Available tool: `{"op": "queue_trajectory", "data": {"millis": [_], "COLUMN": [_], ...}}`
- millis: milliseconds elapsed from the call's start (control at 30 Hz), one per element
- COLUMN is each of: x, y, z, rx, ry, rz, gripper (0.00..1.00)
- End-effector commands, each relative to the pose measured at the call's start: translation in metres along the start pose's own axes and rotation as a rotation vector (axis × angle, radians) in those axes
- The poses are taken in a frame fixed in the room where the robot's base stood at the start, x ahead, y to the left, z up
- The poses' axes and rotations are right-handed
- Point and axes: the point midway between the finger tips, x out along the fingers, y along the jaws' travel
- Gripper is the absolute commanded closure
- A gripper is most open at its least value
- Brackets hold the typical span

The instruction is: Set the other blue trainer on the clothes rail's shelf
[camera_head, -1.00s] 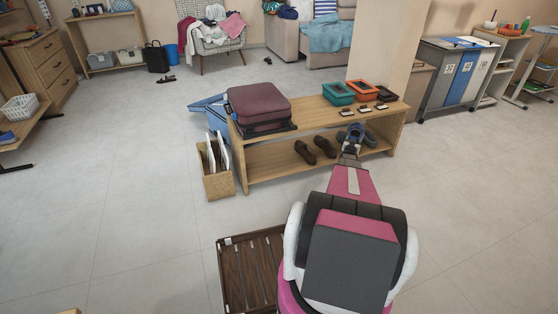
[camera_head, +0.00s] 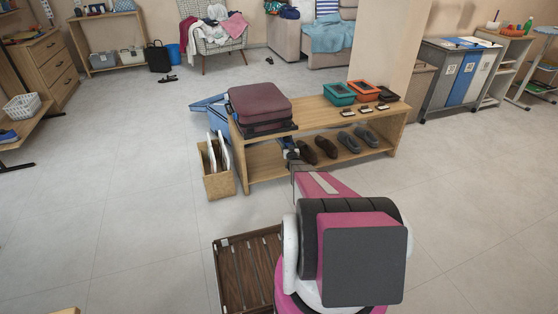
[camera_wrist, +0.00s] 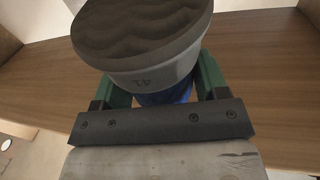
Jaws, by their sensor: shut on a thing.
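A blue trainer (camera_head: 288,143) with a grey sole is in my gripper (camera_head: 291,158), at the front left of a wooden bench's lower level. In the wrist view the trainer's sole (camera_wrist: 140,30) faces the camera, and a bit of blue upper (camera_wrist: 168,95) shows between the green fingers of my gripper (camera_wrist: 158,85). A low wooden shelf (camera_head: 40,125) with dark feet stands at the left edge. A blue thing (camera_head: 8,136), perhaps a shoe, lies on it. The clothes rail itself cannot be made out.
The wooden bench (camera_head: 312,112) bears a maroon suitcase (camera_head: 258,104) and small boxes. Brown shoes (camera_head: 317,150) and grey shoes (camera_head: 357,139) lie on its lower level. A file box (camera_head: 218,183) stands at its left end. A white basket (camera_head: 22,106) is on the left shelf. The left floor is clear.

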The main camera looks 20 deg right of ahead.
Motion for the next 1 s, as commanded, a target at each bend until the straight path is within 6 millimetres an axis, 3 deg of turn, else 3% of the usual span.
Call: {"op": "queue_trajectory", "data": {"millis": [33, 200, 400, 800, 1000], "x": [0.004, 0.009, 0.011, 0.011, 0.014], "y": [-0.021, -0.075, -0.108, -0.113, -0.098], "z": [0.007, 0.025, 0.036, 0.038, 0.046], "rx": [0.001, 0.005, 0.007, 0.009, 0.008], "ry": [-0.002, -0.013, -0.021, -0.022, -0.022], "rz": [-0.031, -0.113, -0.163, -0.172, -0.171], "gripper": [0.66, 0.66, 0.66, 0.66, 0.66]}}
